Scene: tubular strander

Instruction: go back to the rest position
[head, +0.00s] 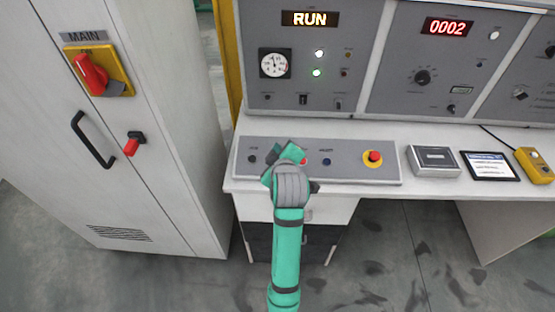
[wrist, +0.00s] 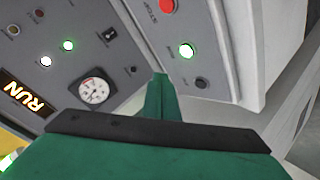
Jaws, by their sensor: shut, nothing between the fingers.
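My gripper (head: 289,153) is over the left part of the sloped button strip (head: 346,174) of the control desk, hiding some of its buttons. In the wrist view my gripper's green fingers (wrist: 159,96) are together with nothing between them. Past them, the wrist view shows a lit green-white button (wrist: 186,51), a red button (wrist: 167,6) and a black button (wrist: 202,83) on the strip. Whether the fingertips touch the strip cannot be told. My arm reaches up from the bottom of the head view.
A RUN display (head: 310,19), a dial gauge (head: 275,64) and a 0002 counter (head: 446,27) are on the upright panels behind. A red-and-yellow emergency stop (head: 374,157) and a tablet (head: 490,166) are to the right. A grey cabinet (head: 110,160) with a red main switch (head: 91,73) stands left.

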